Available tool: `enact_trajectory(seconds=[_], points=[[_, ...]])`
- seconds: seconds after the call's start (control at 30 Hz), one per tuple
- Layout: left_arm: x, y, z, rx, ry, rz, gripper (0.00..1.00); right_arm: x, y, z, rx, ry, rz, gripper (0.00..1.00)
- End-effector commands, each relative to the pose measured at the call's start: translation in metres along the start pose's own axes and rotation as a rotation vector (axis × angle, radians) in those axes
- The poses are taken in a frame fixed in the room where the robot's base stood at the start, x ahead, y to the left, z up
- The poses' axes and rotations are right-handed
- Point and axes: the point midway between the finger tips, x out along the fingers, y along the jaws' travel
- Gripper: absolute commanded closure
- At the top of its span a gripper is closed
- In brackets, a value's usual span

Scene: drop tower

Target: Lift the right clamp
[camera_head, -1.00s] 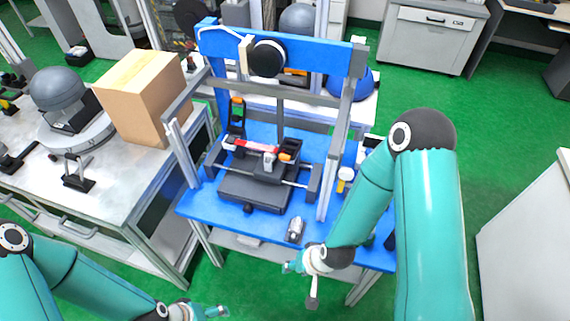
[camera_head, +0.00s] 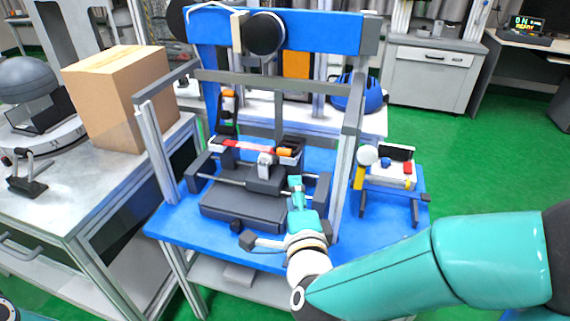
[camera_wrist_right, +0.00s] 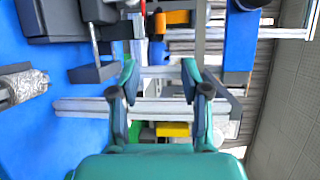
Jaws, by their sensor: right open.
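The drop tower's blue base (camera_head: 190,225) carries a dark grey fixture (camera_head: 240,208) with a red and white specimen bar across its top. An orange-ended part (camera_head: 285,152) at the bar's right end looks like the right clamp, lying low; I cannot be sure. A black clamp-like part with an orange tip (camera_head: 228,112) stands upright at the left. My right gripper (camera_head: 296,184) is just in front of the fixture's right side. In the right wrist view it is open and empty (camera_wrist_right: 160,78), with an orange part (camera_wrist_right: 178,17) beyond the fingertips. My left gripper is out of view.
The tower's right upright (camera_head: 347,165) stands close to my right gripper. A small rack with tools (camera_head: 390,175) is right of it. A silver-wrapped object (camera_wrist_right: 22,85) lies on the blue base. A cardboard box (camera_head: 125,100) stands on the left table.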

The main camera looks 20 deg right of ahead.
Motion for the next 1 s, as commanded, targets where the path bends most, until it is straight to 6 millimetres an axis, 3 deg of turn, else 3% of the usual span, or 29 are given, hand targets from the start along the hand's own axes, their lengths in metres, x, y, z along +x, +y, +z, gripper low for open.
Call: enact_trajectory(seconds=[0.27,0.7,1.0], points=[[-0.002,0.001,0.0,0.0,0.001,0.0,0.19,0.04,0.0,-0.001,-0.002,0.004,0.002,0.54],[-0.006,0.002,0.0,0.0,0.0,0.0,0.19,0.133,0.0,-0.001,-0.004,0.002,0.001,0.54],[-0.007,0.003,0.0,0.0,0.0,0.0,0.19,0.162,0.0,-0.001,-0.004,0.0,0.002,0.54]])
